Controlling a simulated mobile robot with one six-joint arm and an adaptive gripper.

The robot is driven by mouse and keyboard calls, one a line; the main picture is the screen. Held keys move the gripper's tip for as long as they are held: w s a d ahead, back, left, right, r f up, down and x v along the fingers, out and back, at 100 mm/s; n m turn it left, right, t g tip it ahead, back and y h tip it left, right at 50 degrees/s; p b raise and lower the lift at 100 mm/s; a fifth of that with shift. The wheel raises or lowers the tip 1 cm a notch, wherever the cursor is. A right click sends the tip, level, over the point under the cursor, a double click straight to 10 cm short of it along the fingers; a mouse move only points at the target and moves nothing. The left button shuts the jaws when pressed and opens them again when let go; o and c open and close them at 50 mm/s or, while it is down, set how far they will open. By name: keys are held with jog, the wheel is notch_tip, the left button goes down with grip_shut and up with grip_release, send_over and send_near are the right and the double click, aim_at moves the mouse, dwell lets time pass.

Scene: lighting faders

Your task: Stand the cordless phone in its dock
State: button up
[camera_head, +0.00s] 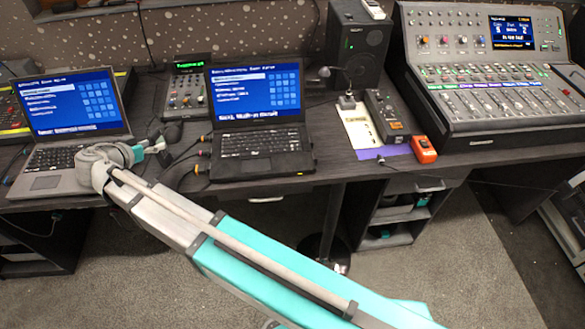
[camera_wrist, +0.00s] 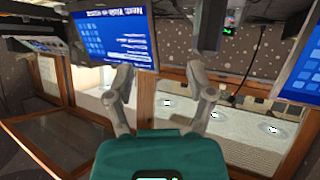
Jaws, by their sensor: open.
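My gripper (camera_head: 167,143) is between the two laptops, above the dark desk, partly hidden by my own wrist. In the wrist view my gripper (camera_wrist: 160,88) shows both fingers spread apart with nothing between them. A small pale handset-like object (camera_head: 373,9), possibly the cordless phone, is on top of the black speaker at the upper right, cut by the frame edge. I cannot make out a dock for certain. A dark upright-edged device (camera_head: 387,115) is on the desk right of the paper sheet, well away from my gripper.
A left laptop (camera_head: 75,105) and a middle laptop (camera_head: 258,105) flank my gripper, with cables close by. A small mixer (camera_head: 187,88), the speaker (camera_head: 357,45), a lamp, a paper sheet (camera_head: 360,128), an orange box (camera_head: 424,149) and a large fader console (camera_head: 490,75) crowd the desk.

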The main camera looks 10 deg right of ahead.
jog(key=d+f+g, duration=0.2)
jog(key=d, duration=0.5)
jog(key=d+f+n+g, duration=0.1)
jog(key=d+f+g, duration=0.1)
jog(key=d, duration=0.6)
jog(key=d+f+g, duration=0.2)
jog(key=d, duration=0.6)
jog(key=shift+w+d+n+y, duration=0.25)
jog(key=shift+n+y, duration=0.15)
jog(key=s+d+g, duration=0.1)
jog(key=d, duration=0.2)
jog(key=s+d+f+n+g+y, duration=0.1)
jog(key=d, duration=0.3)
jog(key=s+d+f+y, duration=0.1)
jog(key=s+d, duration=0.1)
jog(key=d, duration=0.1)
jog(key=shift+d+f+g, duration=0.25)
jog(key=shift+d+g, duration=0.15)
jog(key=s+d+y, duration=0.1)
jog(key=s+d, duration=0.1)
jog(key=s+d+n+g+y, duration=0.1)
jog(key=d, duration=0.2)
jog(key=s+d+f+n+y, duration=0.1)
jog(key=s+d, duration=0.1)
jog(key=d, duration=0.1)
jog(key=shift+s, duration=0.3)
jog(key=shift+s+d+y, duration=0.35)
jog(key=shift+d+y, duration=0.05)
jog(key=shift+d, duration=0.1)
jog(key=shift+o, duration=0.3)
